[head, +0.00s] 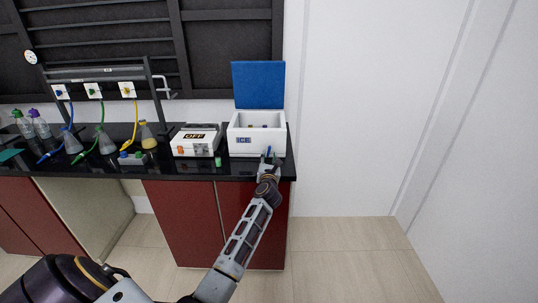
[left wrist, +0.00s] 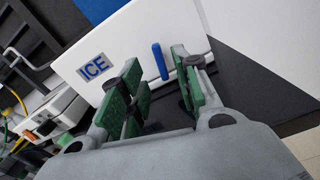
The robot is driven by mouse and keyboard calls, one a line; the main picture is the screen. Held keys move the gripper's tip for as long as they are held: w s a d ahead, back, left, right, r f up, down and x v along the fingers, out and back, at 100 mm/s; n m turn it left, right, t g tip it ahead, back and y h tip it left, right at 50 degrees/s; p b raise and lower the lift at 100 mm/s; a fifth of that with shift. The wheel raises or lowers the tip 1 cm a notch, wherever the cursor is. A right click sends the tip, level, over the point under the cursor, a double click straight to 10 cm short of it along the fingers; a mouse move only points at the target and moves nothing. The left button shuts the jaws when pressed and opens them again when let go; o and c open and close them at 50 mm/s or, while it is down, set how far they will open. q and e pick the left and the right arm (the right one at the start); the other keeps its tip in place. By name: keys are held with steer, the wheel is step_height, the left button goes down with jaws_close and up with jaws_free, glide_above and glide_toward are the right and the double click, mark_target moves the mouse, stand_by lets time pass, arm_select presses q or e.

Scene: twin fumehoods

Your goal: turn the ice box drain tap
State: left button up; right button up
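The white ice box (head: 247,143) stands on the black bench with its blue lid (head: 258,85) raised. It bears an ICE label, also seen in the left wrist view (left wrist: 95,67). The drain tap's blue handle (left wrist: 160,61) sticks out low at the right of the box front and looks roughly upright; it is tiny in the head view (head: 268,151). My left gripper (head: 269,161) is in front of it. In the left wrist view its green-padded fingers (left wrist: 158,72) are open, one on each side of the handle in the picture. I see gaps and cannot tell any contact. My right gripper is not in view.
A white device reading OFF (head: 195,140) stands left of the box. Flasks with tubing (head: 106,142) and bottles (head: 40,125) stand farther left on the bench. A small green object (head: 218,161) lies near the front edge. The bench ends just right of the box, by a white wall (head: 350,100).

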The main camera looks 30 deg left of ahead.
mark_target(269, 151)
arm_select(q)
steer(key=shift+x, duration=0.85)
steer(key=shift+w+a, duration=0.4)
steer(key=shift+w, duration=0.25)
steer(key=shift+w+a+b, duration=0.3)
steer(key=shift+w, duration=0.15)
steer(key=shift+w+a, duration=0.15)
steer(key=shift+w, duration=0.15)
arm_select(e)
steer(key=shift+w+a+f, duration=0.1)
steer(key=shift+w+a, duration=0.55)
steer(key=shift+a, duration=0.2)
